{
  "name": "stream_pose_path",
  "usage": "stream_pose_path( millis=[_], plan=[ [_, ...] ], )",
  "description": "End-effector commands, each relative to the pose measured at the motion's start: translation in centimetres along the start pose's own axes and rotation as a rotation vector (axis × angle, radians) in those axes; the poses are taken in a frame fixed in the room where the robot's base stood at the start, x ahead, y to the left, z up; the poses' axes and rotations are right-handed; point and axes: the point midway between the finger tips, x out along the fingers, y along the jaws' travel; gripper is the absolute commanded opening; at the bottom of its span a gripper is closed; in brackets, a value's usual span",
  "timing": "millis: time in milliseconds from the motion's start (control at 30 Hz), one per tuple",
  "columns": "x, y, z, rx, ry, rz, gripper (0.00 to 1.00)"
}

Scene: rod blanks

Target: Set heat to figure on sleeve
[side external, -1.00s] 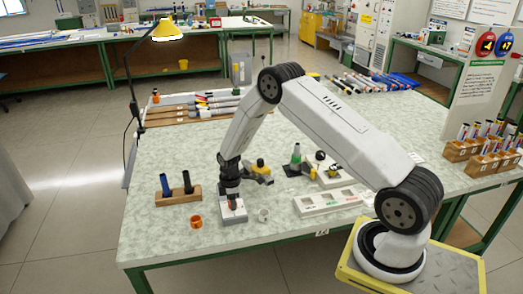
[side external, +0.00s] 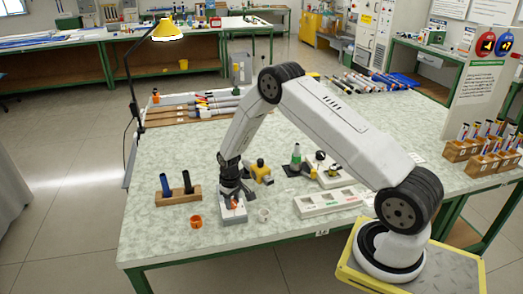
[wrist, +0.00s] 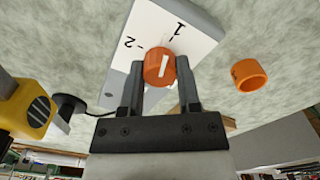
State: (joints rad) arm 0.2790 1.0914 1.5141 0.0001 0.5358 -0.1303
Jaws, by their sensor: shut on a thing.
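A white heat box (side external: 232,216) stands on the bench; its sloped face (wrist: 204,38) carries the figures 1 and 2 with tick marks. Its round orange knob (wrist: 152,74) has a white pointer line, which points roughly toward the 1 tick. My gripper (wrist: 160,72) is shut on the knob, one finger on each side; it also shows over the box in the side view (side external: 234,201). An orange sleeve (wrist: 250,76) stands apart from the box; it also shows in the side view (side external: 196,222). A mark on it is too small to read. Other figures may be hidden.
A wooden block with two dark rods (side external: 178,197) is left of the box. A yellow device (wrist: 24,108) is close on the left. The bench front is clear.

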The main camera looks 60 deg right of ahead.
Motion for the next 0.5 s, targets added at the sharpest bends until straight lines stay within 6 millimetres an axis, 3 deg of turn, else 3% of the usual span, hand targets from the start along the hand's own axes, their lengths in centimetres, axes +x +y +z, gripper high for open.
stream_pose_path(
  millis=[500],
  plan=[
    [-0.05, 0.03, 0.03, 0.303, -0.001, 0.0, 0.0]
  ],
)
